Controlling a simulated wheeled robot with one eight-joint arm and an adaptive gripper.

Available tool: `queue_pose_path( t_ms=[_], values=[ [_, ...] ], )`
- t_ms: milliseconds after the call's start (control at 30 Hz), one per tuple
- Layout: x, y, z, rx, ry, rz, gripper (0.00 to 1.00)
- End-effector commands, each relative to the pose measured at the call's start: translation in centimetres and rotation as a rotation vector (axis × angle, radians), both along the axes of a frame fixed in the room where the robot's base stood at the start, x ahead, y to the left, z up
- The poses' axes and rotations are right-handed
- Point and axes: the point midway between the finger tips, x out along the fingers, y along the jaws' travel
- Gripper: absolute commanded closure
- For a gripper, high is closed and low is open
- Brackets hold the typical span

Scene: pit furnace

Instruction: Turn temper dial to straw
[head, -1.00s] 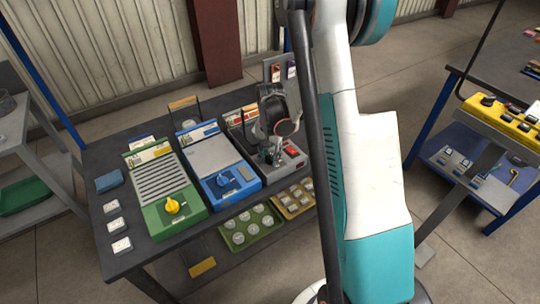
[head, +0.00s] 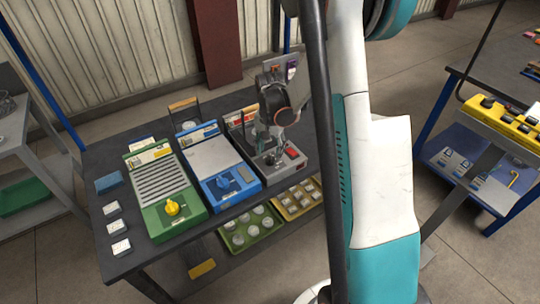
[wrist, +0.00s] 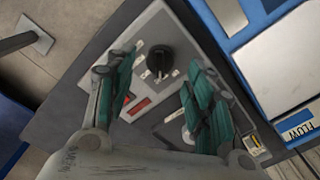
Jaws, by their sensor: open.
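A black round dial (wrist: 160,58) stands on a grey box (wrist: 165,22) in the wrist view, with small pale labels around it. I cannot read them, so which one says straw is not clear. My gripper (wrist: 158,78) is open, its teal-padded fingers on either side of the dial with visible gaps; I see no contact. In the head view, my gripper (head: 268,147) is over the grey box (head: 288,172), the rightmost of three boxes on the bench, and partly hides its top. Red switches (wrist: 138,106) sit near the dial.
A blue box (head: 218,158) with a blue dial (head: 226,181) stands beside the grey one. A green box (head: 160,180) with a yellow dial (head: 173,207) is further left. Another bench stands right.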

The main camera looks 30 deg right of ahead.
Motion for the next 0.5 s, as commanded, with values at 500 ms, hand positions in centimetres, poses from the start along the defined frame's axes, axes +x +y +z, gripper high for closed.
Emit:
queue_pose_path(
  t_ms=[500],
  values=[
    [0.0, 0.0, 8.0, 0.0, 0.0, 0.0, 0.51]
  ],
)
